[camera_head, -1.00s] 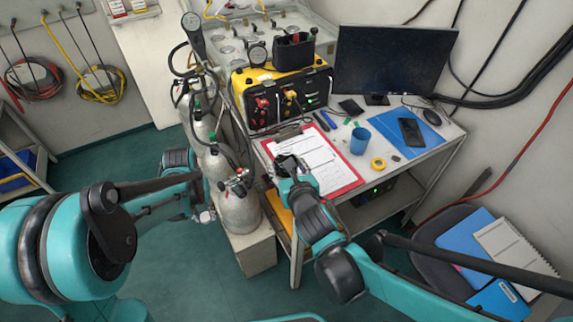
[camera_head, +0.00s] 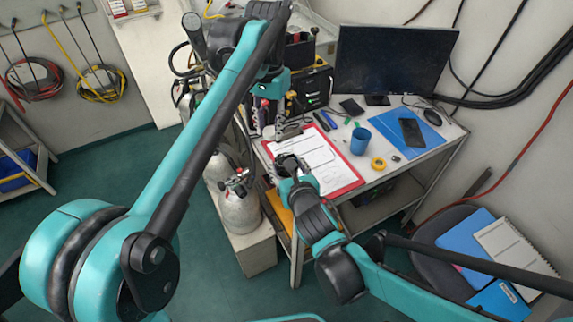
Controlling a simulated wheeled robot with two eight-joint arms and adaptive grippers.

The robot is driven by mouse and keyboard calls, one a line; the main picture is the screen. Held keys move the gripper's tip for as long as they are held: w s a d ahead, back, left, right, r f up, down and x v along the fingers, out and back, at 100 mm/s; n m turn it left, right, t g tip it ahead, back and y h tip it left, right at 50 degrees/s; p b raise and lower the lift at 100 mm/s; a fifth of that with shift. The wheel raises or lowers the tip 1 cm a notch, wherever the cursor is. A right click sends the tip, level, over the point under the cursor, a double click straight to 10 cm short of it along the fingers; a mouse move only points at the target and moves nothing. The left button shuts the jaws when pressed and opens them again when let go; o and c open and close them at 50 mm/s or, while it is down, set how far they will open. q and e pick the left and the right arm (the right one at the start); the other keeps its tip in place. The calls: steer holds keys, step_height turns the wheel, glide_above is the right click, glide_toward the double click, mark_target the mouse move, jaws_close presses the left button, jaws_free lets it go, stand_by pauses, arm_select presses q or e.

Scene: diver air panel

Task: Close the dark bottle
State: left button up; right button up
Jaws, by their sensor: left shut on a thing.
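Pale grey gas bottles stand left of the desk. The front bottle (camera_head: 240,212) has red and black valve fittings (camera_head: 236,182) on top. I cannot tell which bottle is the dark one, and my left arm covers most of the others. My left gripper (camera_head: 265,118) points down at the front of the yellow-and-black air panel (camera_head: 316,86). It is shut on what looks like a red knob there, largely hidden by the fingers. My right gripper (camera_head: 288,164) is over the near left part of the red clipboard (camera_head: 345,180), and its jaw state is unclear.
The desk holds a monitor (camera_head: 392,60), a blue cup (camera_head: 360,141), yellow tape (camera_head: 378,164) and a phone (camera_head: 411,132) on a blue folder. A chair with folders (camera_head: 490,240) stands at the right. Green floor is open at the left.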

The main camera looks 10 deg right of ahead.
mark_target(286, 145)
arm_select(q)
steer(key=shift+m, duration=0.6)
steer(key=s+d+r, duration=0.1)
steer(key=r, duration=0.1)
steer(key=s+d+r, duration=0.2)
steer(key=r, duration=0.1)
steer(key=shift+s+d+r, duration=0.1)
steer(key=shift+d+r, duration=0.15)
steer(key=shift+r, duration=0.1)
steer(key=shift+f, duration=2.05)
steer(key=shift+f, duration=0.85)
steer(key=shift+f, duration=0.6)
